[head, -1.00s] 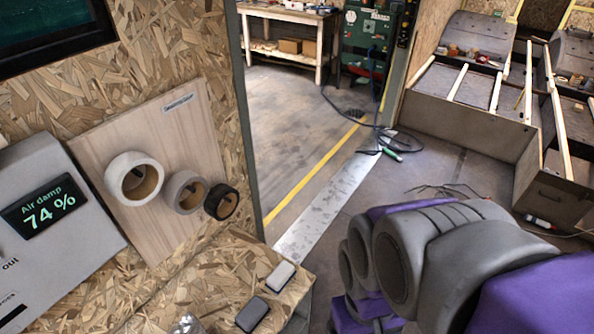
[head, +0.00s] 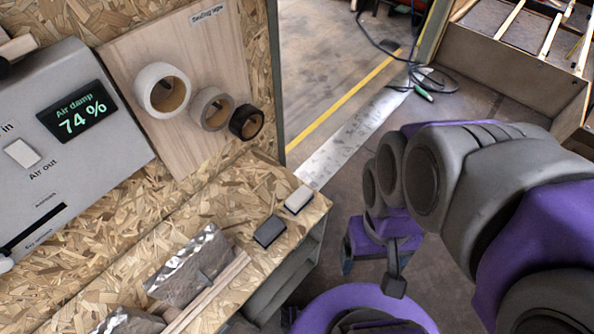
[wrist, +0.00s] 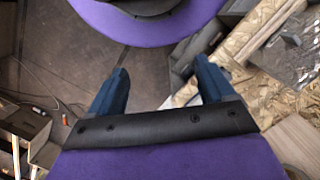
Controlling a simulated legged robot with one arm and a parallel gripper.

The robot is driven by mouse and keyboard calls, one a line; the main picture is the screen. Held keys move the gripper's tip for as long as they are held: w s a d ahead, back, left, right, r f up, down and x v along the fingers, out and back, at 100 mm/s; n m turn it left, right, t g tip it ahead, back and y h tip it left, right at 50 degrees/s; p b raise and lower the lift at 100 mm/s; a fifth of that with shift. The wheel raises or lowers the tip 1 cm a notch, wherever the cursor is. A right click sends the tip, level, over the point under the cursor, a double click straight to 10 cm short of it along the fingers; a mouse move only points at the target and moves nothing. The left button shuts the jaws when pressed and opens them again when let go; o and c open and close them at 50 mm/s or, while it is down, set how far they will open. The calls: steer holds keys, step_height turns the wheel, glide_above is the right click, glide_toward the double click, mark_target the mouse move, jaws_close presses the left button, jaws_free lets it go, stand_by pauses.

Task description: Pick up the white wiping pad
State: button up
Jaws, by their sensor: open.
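The white wiping pad (head: 298,199) lies on the chipboard bench top (head: 225,203) in the head view, near the bench's right end. A dark grey pad (head: 269,231) lies just in front of it, to its left. My gripper (wrist: 160,82) shows in the wrist view with its two blue fingers spread wide and nothing between them. In the head view my arm is to the right of the bench, apart from the pad. I cannot clearly make out the white pad in the wrist view.
Three tape rolls (head: 163,91) hang on a wooden board above the bench. Crumpled foil pieces (head: 190,266) and a wooden strip (head: 207,292) lie on the bench's front left. A grey panel (head: 60,130) reads "Air damp 74 %". A dark cable (head: 410,62) lies on the floor beyond.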

steer(key=shift+w, duration=0.1)
steer(key=w+a+f+m+y+b, duration=0.1)
steer(key=w+f+m, duration=0.15)
steer(key=w, duration=0.75)
steer(key=w+a+f+m+g+y, duration=0.15)
steer(key=w+f, duration=0.25)
steer(key=w, duration=0.5)
steer(key=w+a+f+m+t+b, duration=0.1)
steer(key=w+a+f+m, duration=0.15)
steer(key=w, duration=0.75)
steer(key=w+f+m, duration=0.3)
steer(key=w+f, duration=0.5)
steer(key=f, duration=0.2)
steer(key=b, duration=0.4)
glide_toward(299, 195)
steer(key=shift+g+y, duration=0.35)
steer(key=f, duration=0.5)
steer(key=shift+s+a+f, duration=0.15)
steer(key=shift+s+f, duration=0.05)
steer(key=shift+s, duration=0.05)
steer(key=shift+b+x, duration=0.7)
steer(key=shift+x, duration=2)
steer(key=shift+s+a, duration=0.15)
steer(key=shift+a, duration=0.05)
steer(key=shift+f+p, duration=0.2)
steer(key=shift+p, duration=0.1)
